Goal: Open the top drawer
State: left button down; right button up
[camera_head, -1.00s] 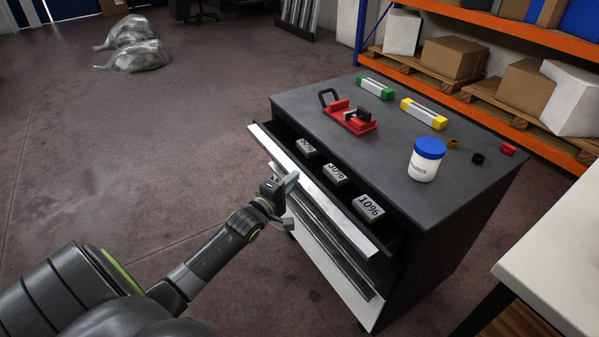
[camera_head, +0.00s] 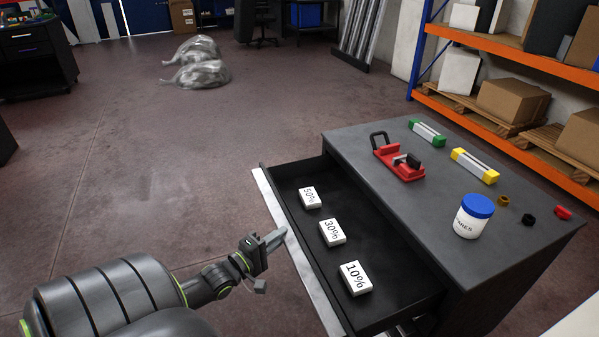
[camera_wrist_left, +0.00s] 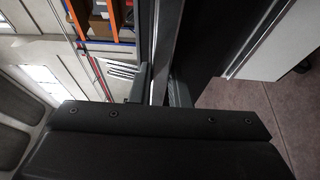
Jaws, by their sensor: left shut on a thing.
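The top drawer (camera_head: 375,240) of the dark cabinet (camera_head: 470,250) is pulled far out, its black inside in plain view. Its white front panel (camera_head: 297,262) faces left, toward my arm. Three white blocks marked 50% (camera_head: 310,197), 30% (camera_head: 332,232) and 10% (camera_head: 355,278) lie in a row in it. My left gripper (camera_head: 272,241) is shut on the top edge of the drawer front. In the left wrist view that edge (camera_wrist_left: 162,60) stands between the two fingers (camera_wrist_left: 160,90). My right gripper is not in view.
On the cabinet top are a red tool (camera_head: 400,165), a green piece (camera_head: 427,133), a yellow piece (camera_head: 475,166), a blue-lidded white tub (camera_head: 473,215) and small parts. Orange shelving (camera_head: 510,80) stands behind. The floor to the left is clear up to some plastic-wrapped bundles (camera_head: 200,72).

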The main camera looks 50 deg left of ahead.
pick_arm(q)
jog(key=s, duration=0.1)
jog(key=s+a, duration=0.1)
jog(key=s, duration=0.1)
jog(key=s+a, duration=0.1)
jog(key=s, duration=0.1)
jog(key=shift+s+a+f, duration=0.1)
jog(key=shift+s+a, duration=0.05)
jog(key=shift+s, duration=0.05)
jog(key=c, duration=1.4)
grip_release()
jog(key=shift+o, duration=0.2)
jog(key=s, duration=1.7)
jog(key=shift+s, duration=0.15)
